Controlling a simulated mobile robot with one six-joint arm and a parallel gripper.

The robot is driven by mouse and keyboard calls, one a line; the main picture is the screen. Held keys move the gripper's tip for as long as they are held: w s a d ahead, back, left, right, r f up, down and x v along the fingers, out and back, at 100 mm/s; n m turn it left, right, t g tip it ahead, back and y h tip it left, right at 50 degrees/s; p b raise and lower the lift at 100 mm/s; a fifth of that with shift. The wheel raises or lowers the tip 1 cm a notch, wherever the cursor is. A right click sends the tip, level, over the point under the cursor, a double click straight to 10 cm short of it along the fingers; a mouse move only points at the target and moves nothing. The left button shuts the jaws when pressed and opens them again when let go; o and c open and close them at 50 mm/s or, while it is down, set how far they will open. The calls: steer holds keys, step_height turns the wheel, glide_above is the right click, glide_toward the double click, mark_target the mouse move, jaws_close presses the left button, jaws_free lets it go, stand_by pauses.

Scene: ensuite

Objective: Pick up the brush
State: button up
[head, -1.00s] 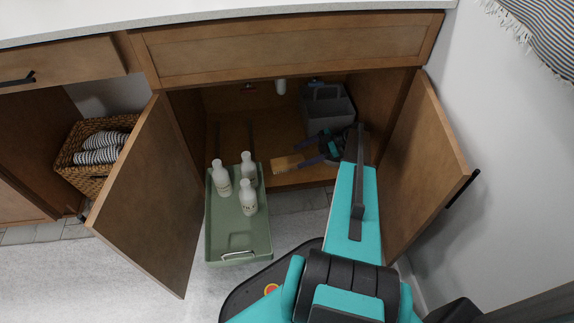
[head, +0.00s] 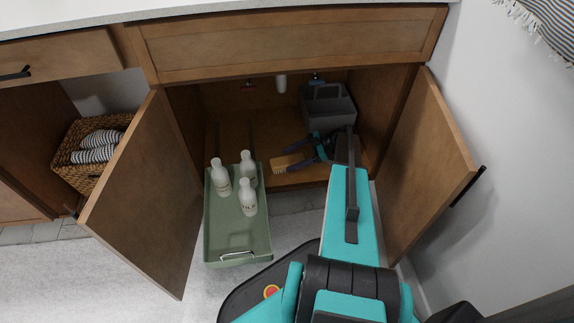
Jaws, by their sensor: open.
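The brush (head: 281,164) has a pale tan wooden body and light bristles along its lower edge. It lies on the cabinet floor near the front edge, right of the green tray. My gripper (head: 287,158) reaches into the cabinet from the right. Its dark fingers are spread apart and point left. One finger lies above and behind the brush in the picture; the other overlaps the brush's right part. I cannot tell whether either finger touches it. The brush's right end is hidden by my gripper.
A green pull-out tray (head: 228,237) with three white bottles (head: 247,197) stands to the left. A grey caddy (head: 335,108) stands behind my gripper. The open doors, left (head: 140,195) and right (head: 432,165), flank the opening. A wicker basket (head: 75,172) sits further left.

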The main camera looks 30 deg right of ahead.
mark_target(292, 159)
stand_by(0.4)
steer(key=c, duration=1.3)
steer(key=shift+r, duration=0.1)
steer(key=shift+r+p, duration=0.45)
steer(key=shift+r, duration=0.3)
step_height(292, 159, up, 2)
steer(key=shift+r+p, duration=0.25)
steer(key=shift+p, duration=0.35)
steer(key=shift+s+a+r+p, duration=0.15)
steer(key=shift+s+a+p, duration=0.4)
steer(key=shift+s+a, duration=1.3)
steer(key=shift+s+a+r+p, duration=0.15)
steer(key=shift+s+a+p, duration=0.55)
steer(key=shift+s, duration=2)
steer(key=shift+s+a+r+p, duration=0.15)
steer(key=shift+s+a+p, duration=0.2)
steer(key=shift+s+a, duration=1.6)
steer(key=shift+s+d, duration=0.35)
steer(key=shift+d, duration=0.05)
